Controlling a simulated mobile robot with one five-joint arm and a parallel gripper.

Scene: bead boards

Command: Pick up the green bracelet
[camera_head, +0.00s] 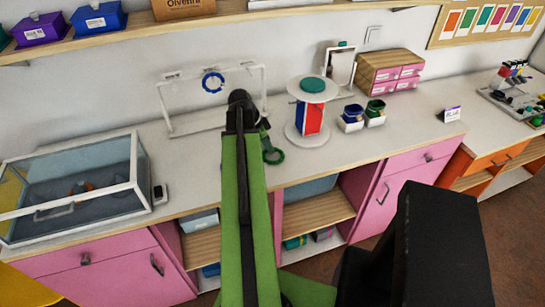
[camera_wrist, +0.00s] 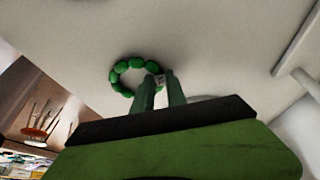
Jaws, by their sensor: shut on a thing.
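The green bracelet (camera_wrist: 117,77) is a ring of round green beads, seen in the wrist view just beyond the fingertips. My gripper (camera_wrist: 162,80) is shut on its right edge, where a small pale piece shows between the fingers. I cannot tell whether the bracelet touches the counter.
A white rack (camera_head: 168,107) with a blue bracelet (camera_head: 213,82) stands behind my arm. A glass case (camera_head: 128,178) stands left.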

